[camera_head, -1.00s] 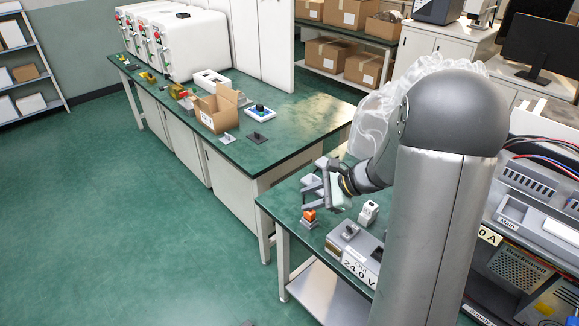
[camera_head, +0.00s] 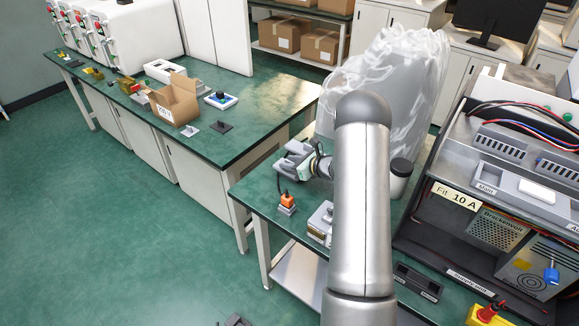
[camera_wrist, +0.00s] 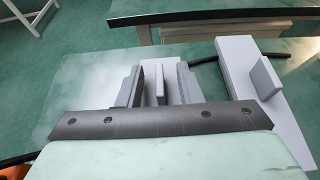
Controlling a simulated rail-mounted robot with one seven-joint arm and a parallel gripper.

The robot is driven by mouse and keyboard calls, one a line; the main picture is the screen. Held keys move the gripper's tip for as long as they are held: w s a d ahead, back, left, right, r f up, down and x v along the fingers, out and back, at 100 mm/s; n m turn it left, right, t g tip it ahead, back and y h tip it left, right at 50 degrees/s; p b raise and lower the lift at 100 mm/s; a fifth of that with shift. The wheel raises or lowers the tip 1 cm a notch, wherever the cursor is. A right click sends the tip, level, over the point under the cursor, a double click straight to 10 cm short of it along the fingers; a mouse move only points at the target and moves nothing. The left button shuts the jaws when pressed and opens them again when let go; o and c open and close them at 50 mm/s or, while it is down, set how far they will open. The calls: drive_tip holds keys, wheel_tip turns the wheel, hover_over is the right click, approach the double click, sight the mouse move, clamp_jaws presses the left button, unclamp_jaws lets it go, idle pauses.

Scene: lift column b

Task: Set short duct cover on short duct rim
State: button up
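My gripper (camera_head: 296,160) is over the far left part of the near green bench. Gaps seem to show beside the tab. A second, longer light grey piece with a tab (camera_wrist: 238,85) lies to its right. These look like duct covers; I cannot tell for sure which is the short one. Slotted grey duct-like parts (camera_head: 503,143) stand on the equipment rack at right. I cannot pick out the short duct rim.
An orange-topped switch (camera_head: 287,202) stands near the bench's left edge. Clear plastic wrap (camera_head: 385,85) and a dark-lidded canister (camera_head: 399,178) are behind my arm. The rack (camera_head: 480,215) fills the right. Another bench (camera_head: 200,150) holds an open carton (camera_head: 176,102).

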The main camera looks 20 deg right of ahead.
drive_tip(key=shift+w+f, duration=0.1)
drive_tip(key=shift+w, duration=0.1)
drive_tip(key=shift+a, duration=0.1)
clamp_jaws()
